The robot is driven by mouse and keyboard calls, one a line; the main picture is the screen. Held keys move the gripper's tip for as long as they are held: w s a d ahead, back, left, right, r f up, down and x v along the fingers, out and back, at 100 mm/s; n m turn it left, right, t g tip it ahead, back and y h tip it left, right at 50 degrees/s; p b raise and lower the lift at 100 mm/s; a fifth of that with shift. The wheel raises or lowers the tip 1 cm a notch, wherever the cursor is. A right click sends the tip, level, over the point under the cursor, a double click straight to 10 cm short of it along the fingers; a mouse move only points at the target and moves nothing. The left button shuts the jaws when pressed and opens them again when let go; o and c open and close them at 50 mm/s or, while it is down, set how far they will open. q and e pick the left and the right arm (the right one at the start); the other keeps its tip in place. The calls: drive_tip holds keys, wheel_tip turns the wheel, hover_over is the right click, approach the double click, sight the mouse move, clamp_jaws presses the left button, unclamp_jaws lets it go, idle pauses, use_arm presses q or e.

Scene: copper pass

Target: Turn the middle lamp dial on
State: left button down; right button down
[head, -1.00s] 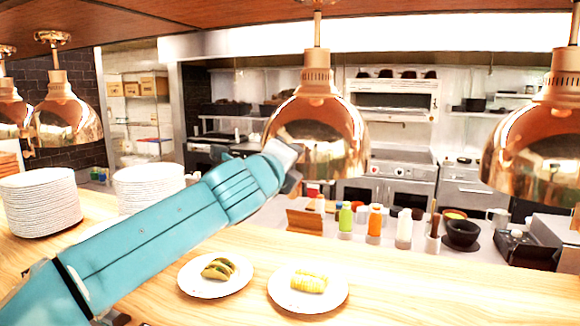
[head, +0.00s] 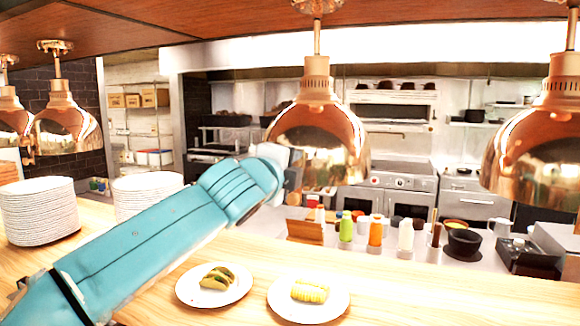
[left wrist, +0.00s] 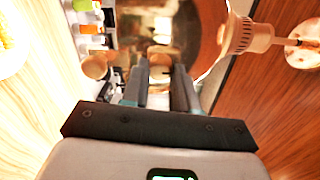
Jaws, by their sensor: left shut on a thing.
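The middle copper heat lamp (head: 318,128) hangs from the wooden overhead in the head view; its shiny shade also fills the upper middle of the left wrist view (left wrist: 195,40). My left gripper (head: 293,175) is at the lower left edge of this shade, partly hidden by its own wrist. In the left wrist view its two dark fingers (left wrist: 161,80) are shut on a small, pale copper-coloured piece, which I take to be the lamp dial (left wrist: 160,61). The dial's marking and angle cannot be made out. My right gripper is not in view.
Other copper lamps hang at right (head: 540,140) and left (head: 66,120). Plate stacks (head: 40,210) stand on the left of the wooden counter. A taco plate (head: 190,296) and another food plate (head: 308,312) lie below the arm. Sauce bottles (head: 376,228) stand behind.

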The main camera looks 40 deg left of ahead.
use_arm(q)
drive_tip(key=c, duration=0.9)
unclamp_jaws()
drive_tip(key=shift+o, duration=0.2)
drive_tip(key=shift+s, duration=0.1)
drive_tip(key=b+v, duration=0.4)
drive_tip(key=v, duration=1.2)
drive_tip(key=shift+s+d, duration=0.1)
